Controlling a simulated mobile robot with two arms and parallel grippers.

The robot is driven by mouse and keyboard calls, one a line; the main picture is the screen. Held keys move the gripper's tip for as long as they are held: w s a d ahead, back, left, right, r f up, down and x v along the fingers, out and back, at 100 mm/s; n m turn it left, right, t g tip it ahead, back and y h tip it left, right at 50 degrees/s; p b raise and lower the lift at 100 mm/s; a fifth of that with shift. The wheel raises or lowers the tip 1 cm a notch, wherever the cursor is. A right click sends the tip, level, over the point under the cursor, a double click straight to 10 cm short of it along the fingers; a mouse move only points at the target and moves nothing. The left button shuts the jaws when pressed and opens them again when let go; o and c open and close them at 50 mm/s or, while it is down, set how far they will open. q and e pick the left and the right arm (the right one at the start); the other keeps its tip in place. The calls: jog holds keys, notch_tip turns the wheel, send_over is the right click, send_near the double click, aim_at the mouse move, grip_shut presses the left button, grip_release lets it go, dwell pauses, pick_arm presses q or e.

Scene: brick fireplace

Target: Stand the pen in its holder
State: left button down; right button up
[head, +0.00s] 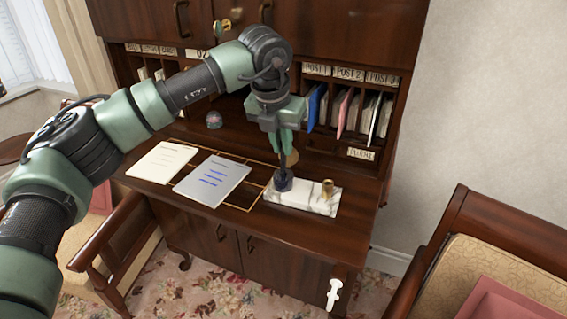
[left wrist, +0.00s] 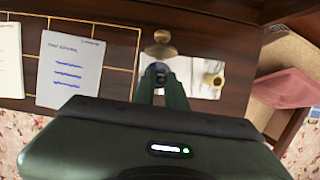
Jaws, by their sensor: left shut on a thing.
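My left gripper (head: 284,150) points down over the desk and is shut on a slim dark pen (head: 284,166), which is held about upright. Below it is a small dark cup (head: 284,182) on the left part of a white marble base (head: 303,204). The pen's lower end meets the cup in the picture; I cannot tell whether it is inside. A short brass cup (head: 327,188) stands on the right part of the base. In the left wrist view, the brass cup (left wrist: 213,80) is right of my fingers (left wrist: 161,88). My right gripper is not in view.
A sheet with blue writing (head: 212,181) and another page (head: 162,160) lie left of the base. A round brass object (left wrist: 160,45) is just behind the fingers. Pigeonholes with folders (head: 345,108) rise at the back. A chair (head: 480,265) stands at right.

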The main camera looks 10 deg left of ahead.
pick_arm(q)
jog(key=shift+r+p, duration=0.65)
jog(key=shift+r, duration=0.55)
jog(key=shift+r+p, duration=0.65)
jog(key=shift+r, duration=0.55)
jog(key=d+r+m+p, duration=0.2)
jog(key=d+m+p, duration=0.1)
jog(key=d+p, duration=0.2)
jog(key=s+d+r+m+h+p, duration=0.1)
jog(key=d+r+m+p, duration=0.2)
jog(key=d+p, duration=0.2)
jog(key=shift+s+d+r+g+h, duration=0.2)
jog(key=shift+d+g+h, duration=0.1)
jog(key=shift+d+g, duration=0.1)
